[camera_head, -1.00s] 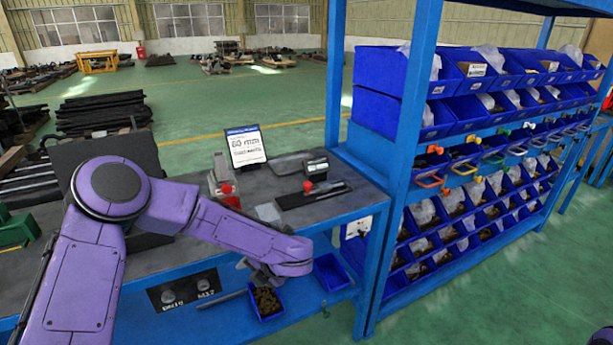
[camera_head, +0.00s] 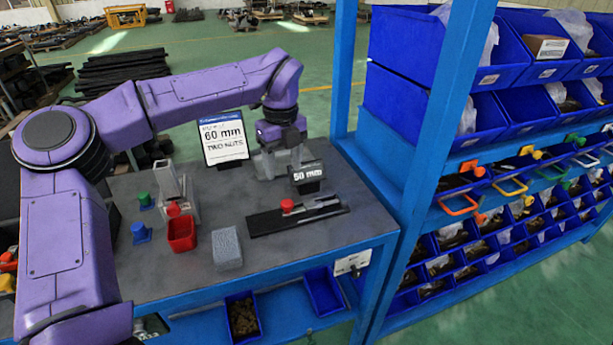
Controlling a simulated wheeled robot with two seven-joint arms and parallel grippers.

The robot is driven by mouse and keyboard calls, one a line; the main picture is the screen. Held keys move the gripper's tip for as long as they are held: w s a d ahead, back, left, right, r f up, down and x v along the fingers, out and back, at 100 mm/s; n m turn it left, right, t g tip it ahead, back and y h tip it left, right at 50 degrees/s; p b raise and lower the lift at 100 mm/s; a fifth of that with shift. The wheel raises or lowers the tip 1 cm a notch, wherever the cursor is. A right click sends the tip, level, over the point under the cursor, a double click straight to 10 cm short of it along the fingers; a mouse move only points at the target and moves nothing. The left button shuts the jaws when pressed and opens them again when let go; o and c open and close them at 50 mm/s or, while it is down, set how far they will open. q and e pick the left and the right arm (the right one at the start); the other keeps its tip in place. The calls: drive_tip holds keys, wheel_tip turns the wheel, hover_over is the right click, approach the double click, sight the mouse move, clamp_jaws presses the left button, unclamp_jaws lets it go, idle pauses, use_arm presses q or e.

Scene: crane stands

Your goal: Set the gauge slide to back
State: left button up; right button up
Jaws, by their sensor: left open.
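The gauge slide (camera_head: 265,223) is a dark flat track with a metal rail, lying on the grey bench. Its red knob (camera_head: 287,206) stands near the middle of the track. A small dark display (camera_head: 307,173) behind it reads "50 mm". My left gripper (camera_head: 280,160) hangs from the purple arm, pointing down, behind and left of the display. It is open, apart from the red knob, and its fingertips are partly hard to make out. My right gripper is out of view.
A card (camera_head: 223,138) reading "60 mm TWO NUTS" stands beside the gripper. A red bin (camera_head: 181,233), a grey block (camera_head: 227,248) and a blue knob (camera_head: 141,233) are on the bench left of the slide. A blue rack post (camera_head: 342,70) rises at right.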

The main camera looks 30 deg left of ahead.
use_arm(q)
drive_tip(key=w, duration=0.1)
drive_tip(key=p, duration=0.1)
hover_over(286, 202)
drive_tip(key=f, duration=0.5)
drive_tip(key=shift+s, duration=0.4)
drive_tip(key=f, duration=0.1)
drive_tip(key=w+f, duration=0.1)
drive_tip(key=f, duration=0.3)
drive_tip(key=shift+w, duration=0.25)
drive_tip(key=shift+s+r, duration=0.1)
drive_tip(key=shift+s, duration=0.25)
drive_tip(key=shift+w, duration=0.1)
clamp_jaws()
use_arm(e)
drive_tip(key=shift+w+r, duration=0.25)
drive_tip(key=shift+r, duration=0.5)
